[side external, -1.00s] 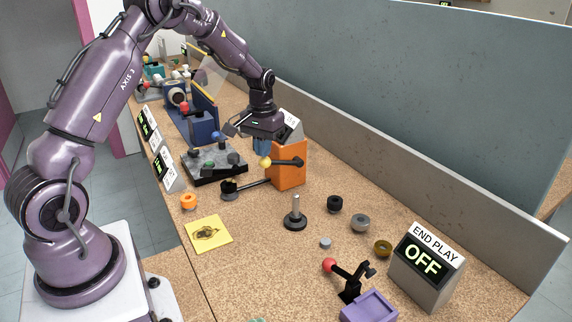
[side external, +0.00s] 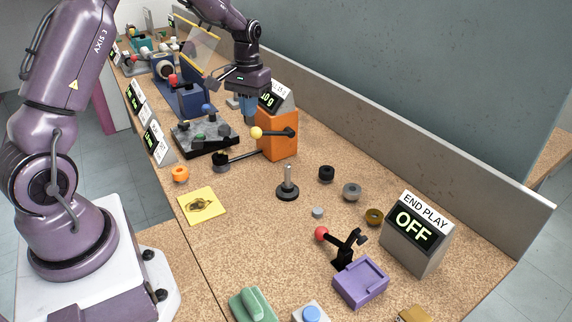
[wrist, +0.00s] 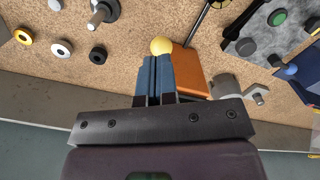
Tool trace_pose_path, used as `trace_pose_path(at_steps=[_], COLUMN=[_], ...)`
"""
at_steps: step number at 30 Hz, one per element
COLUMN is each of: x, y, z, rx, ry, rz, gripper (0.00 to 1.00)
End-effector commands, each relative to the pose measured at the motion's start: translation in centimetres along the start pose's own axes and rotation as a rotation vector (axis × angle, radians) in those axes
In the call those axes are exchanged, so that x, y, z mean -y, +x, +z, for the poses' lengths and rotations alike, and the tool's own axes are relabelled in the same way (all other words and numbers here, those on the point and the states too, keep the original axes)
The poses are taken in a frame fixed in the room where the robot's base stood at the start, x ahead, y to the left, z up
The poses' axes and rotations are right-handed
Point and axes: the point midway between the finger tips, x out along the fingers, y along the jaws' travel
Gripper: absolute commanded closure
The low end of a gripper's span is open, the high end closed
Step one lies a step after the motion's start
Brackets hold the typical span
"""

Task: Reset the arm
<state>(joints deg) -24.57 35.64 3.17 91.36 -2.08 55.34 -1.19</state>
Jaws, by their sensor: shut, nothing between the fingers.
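My gripper (side external: 247,118) is above and just behind the orange block (side external: 283,143), which carries a lever with a yellow ball (side external: 256,132). Its blue fingers are shut together with nothing between them. In the wrist view the shut fingertips (wrist: 156,62) appear close to the yellow ball (wrist: 161,46) and beside the orange block (wrist: 189,75). I cannot tell whether they touch the block or ball.
A grey panel stands along the right edge. A black plate with knobs (side external: 204,140) lies left of the gripper. A post on a round base (side external: 288,190), several small rings, a purple fixture (side external: 360,283) and an END PLAY display (side external: 416,237) stand nearer.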

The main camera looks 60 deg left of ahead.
Motion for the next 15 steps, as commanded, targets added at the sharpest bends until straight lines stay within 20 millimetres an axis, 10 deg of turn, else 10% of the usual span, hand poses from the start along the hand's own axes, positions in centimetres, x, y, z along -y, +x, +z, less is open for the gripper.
trace_pose_path(at_steps=[15], x=[-5.7], y=[-10.5], z=[16.8], rx=[-0.186], ry=[0.258], rz=[0.03], gripper=[1.0])
